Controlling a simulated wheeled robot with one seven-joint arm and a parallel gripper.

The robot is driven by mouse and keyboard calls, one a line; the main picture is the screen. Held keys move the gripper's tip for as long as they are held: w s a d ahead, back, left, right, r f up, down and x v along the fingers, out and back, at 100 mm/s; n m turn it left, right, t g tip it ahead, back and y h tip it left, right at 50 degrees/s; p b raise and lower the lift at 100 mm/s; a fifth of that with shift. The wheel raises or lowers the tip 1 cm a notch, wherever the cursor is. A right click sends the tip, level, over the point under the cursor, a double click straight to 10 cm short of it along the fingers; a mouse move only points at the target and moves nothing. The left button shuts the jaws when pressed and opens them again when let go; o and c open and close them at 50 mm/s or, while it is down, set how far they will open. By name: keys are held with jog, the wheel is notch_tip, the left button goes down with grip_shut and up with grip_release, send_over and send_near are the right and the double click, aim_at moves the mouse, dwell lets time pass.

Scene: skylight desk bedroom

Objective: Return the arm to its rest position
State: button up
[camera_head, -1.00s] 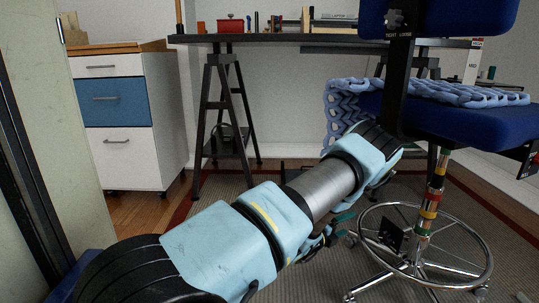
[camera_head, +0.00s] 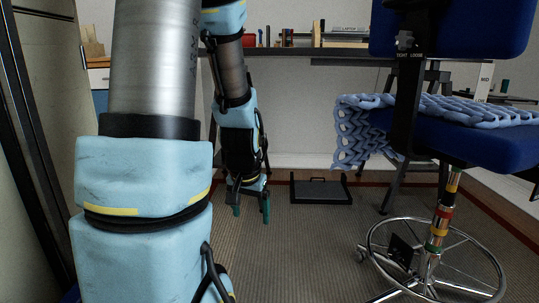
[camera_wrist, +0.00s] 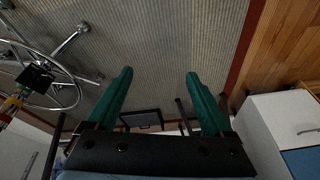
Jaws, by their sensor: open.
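My arm (camera_head: 145,180) stands large in the left half of the head view and bends over at the top. Its far end hangs down in front of the desk. My gripper (camera_head: 251,208) points down above the carpet, with its green fingers apart and nothing visible between them. In the wrist view, the two green fingers of my gripper (camera_wrist: 158,75) are spread wide, with bare carpet beyond them.
A blue swivel chair (camera_head: 470,135) with a blue knitted throw (camera_head: 362,138) stands at right on a chrome ring base (camera_head: 372,246). A black desk (camera_head: 300,52) is behind my gripper. A low black tray (camera_head: 321,191) lies on the carpet. A white cabinet (camera_wrist: 275,122) shows in the wrist view.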

jog(key=s+a+r+n+g+p, duration=0.1)
jog(key=s+a+r+n+g, duration=0.2)
jog(key=s, duration=0.5)
notch_tip(320, 180, up, 38)
jog(key=d+t+p, duration=0.1)
jog(key=p, duration=3.6)
jog(key=shift+w+f+m, duration=0.2)
jog(key=shift+w+m, duration=0.1)
jog(key=shift+w, duration=0.1)
